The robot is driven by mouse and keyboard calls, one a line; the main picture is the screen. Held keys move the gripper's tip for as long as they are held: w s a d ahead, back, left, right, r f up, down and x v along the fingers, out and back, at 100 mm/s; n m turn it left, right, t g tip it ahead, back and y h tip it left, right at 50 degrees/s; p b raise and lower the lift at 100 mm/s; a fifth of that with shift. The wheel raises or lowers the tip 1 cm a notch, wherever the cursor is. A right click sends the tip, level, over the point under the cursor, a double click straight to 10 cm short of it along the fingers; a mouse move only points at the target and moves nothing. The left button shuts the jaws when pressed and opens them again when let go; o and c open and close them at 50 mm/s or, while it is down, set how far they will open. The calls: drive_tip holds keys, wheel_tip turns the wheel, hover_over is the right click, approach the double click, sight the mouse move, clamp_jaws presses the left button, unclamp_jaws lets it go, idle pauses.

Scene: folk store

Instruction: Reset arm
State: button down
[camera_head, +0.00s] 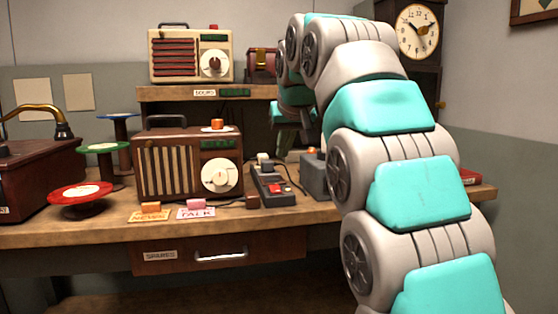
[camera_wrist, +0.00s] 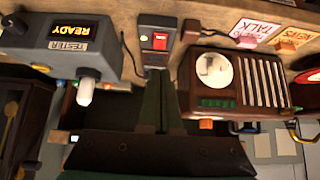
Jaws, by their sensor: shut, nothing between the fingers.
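My arm rises from the lower right of the head view and curves over the workbench (camera_head: 90,234). My gripper (camera_head: 284,152) hangs behind the small dark switch box, partly hidden by my arm. In the wrist view my gripper (camera_wrist: 160,80) shows two dark green fingers pressed together, with nothing between them. The fingers point toward the switch box (camera_wrist: 157,38) with its red button, which also shows in the head view (camera_head: 272,187). I cannot tell the exact gap between fingertips and box.
A grey tester (camera_wrist: 60,47) reading READY stands beside the switch box. A brown radio (camera_head: 187,165) stands to its left, with NEWS (camera_head: 150,215) and TALK (camera_head: 196,213) cards in front. A cream radio (camera_head: 190,54) sits on the shelf above. Coloured spools (camera_head: 80,198) stand at left.

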drive_tip(key=v, duration=0.2)
drive_tip(key=shift+s+d+r, duration=0.15)
drive_tip(key=shift+s, duration=0.25)
drive_tip(key=s+d+f+m+g+h, duration=0.1)
drive_tip(key=s+d+f+g, duration=0.1)
drive_tip(key=s+d+f, duration=0.4)
drive_tip(key=s+d+f+g, duration=0.1)
drive_tip(key=s+d+f, duration=0.1)
drive_tip(key=s+f, duration=0.35)
drive_tip(key=s+d+f+m+g+h, duration=0.1)
drive_tip(key=s+d+f+g, duration=0.2)
drive_tip(key=f, duration=0.5)
drive_tip(key=s+d+f+g, duration=0.1)
drive_tip(key=s+d+f, duration=0.2)
drive_tip(key=s+f, duration=0.7)
drive_tip(key=s+d+f+m+g, duration=0.1)
drive_tip(key=s+d+f+g, duration=0.1)
drive_tip(key=s+f, duration=0.9)
drive_tip(key=s+d, duration=0.1)
drive_tip(key=s, duration=0.5)
drive_tip(key=shift+f+g, duration=0.15)
drive_tip(key=shift+g, duration=0.15)
